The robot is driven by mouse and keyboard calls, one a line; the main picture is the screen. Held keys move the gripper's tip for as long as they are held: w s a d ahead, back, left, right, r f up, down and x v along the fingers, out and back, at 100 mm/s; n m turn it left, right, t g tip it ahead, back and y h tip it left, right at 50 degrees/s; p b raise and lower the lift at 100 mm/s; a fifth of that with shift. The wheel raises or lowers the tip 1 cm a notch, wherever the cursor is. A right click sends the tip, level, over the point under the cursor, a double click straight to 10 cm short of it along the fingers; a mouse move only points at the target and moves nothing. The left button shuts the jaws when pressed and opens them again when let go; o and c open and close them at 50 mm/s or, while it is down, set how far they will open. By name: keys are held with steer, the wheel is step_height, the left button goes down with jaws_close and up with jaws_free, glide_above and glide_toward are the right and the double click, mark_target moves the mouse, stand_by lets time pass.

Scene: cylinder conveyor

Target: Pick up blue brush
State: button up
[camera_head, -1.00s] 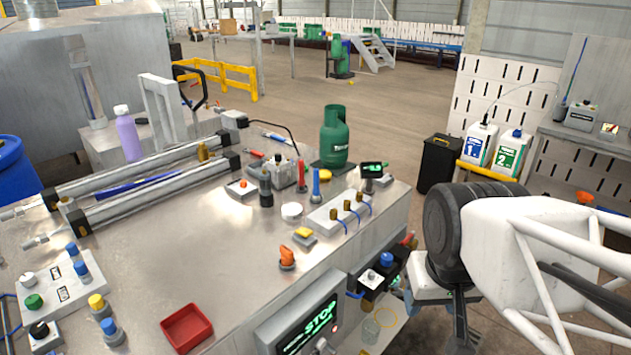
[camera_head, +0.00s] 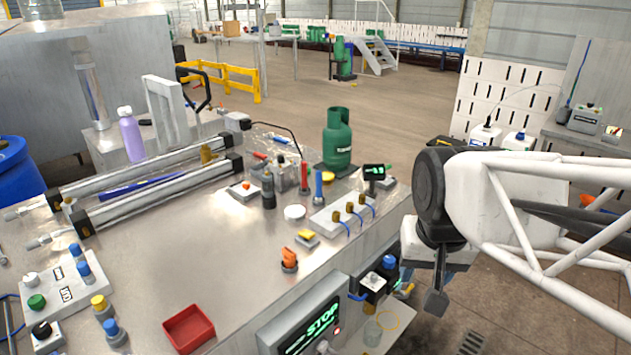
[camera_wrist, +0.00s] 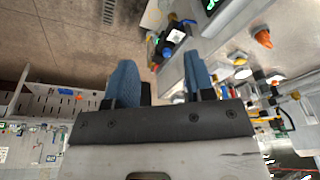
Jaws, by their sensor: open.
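No thing can be told for certain as the blue brush. A slim blue upright piece (camera_head: 318,185) stands on the metal bench (camera_head: 235,255), beside a red upright one (camera_head: 304,177). A small blue-handled item (camera_head: 282,140) lies further back on the bench; its shape is too small to make out. My gripper (camera_head: 437,290) hangs off the right side of the bench, apart from these things. In the wrist view its two blue-padded fingers (camera_wrist: 159,65) are spread, with nothing between them.
A green gas bottle (camera_head: 338,140) and a small dark display (camera_head: 374,173) stand near the bench's back right edge. A red tray (camera_head: 188,328) and a STOP panel (camera_head: 310,325) are at the front. Floor is open to the right of the bench.

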steer(key=w+a+r+m, duration=0.2)
steer(key=w+r+m, duration=0.15)
steer(key=w, duration=0.95)
steer(key=m+g, duration=0.2)
steer(key=m, duration=1)
glide_toward(319, 171)
step_height(319, 171, down, 5)
steer(key=shift+s+d+f, duration=0.1)
steer(key=shift+s, duration=0.1)
steer(key=shift+w+a+f+m, duration=0.25)
steer(key=shift+w+m, duration=0.1)
steer(key=shift+w, duration=0.1)
steer(key=shift+f, duration=1.3)
steer(key=shift+d+f, duration=0.1)
steer(key=shift+f, duration=0.05)
